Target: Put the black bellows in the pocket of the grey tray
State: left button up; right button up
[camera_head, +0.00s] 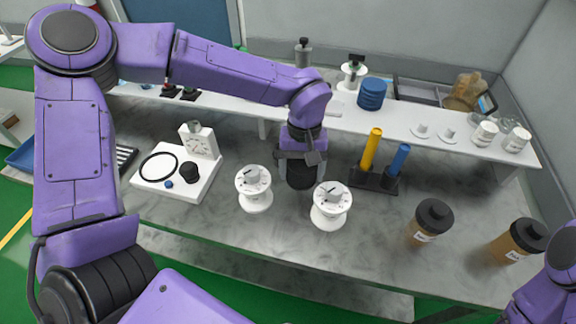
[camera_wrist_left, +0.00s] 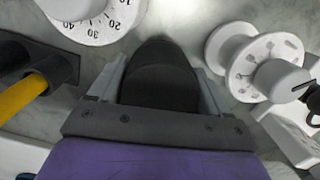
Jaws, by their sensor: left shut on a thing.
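My left gripper (camera_head: 301,168) reaches down over the middle of the table, between and just behind two white dial units. It is shut on a dark, rounded piece, which I take as the black bellows (camera_head: 300,178). In the left wrist view the black bellows (camera_wrist_left: 160,78) sits between the two grey fingers, its far end rounded. I cannot tell whether it touches the table. A grey tray (camera_head: 418,92) stands at the back right on the raised shelf; its pockets are hard to make out. My right gripper is out of view.
White dial units (camera_head: 254,189) (camera_head: 330,207) stand close in front of the gripper. A black rack (camera_head: 374,180) with yellow and blue cylinders is to the right. A white board (camera_head: 153,180) with a ring and small black cup is left. Brown jars (camera_head: 430,222) stand front right.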

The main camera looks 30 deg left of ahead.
aim_at(301, 181)
pick_arm(q)
jog(key=f, duration=0.4)
jog(key=shift+w+f, duration=0.2)
jog(key=shift+f, duration=0.15)
jog(key=shift+s, duration=0.1)
jog(key=o, duration=1.1)
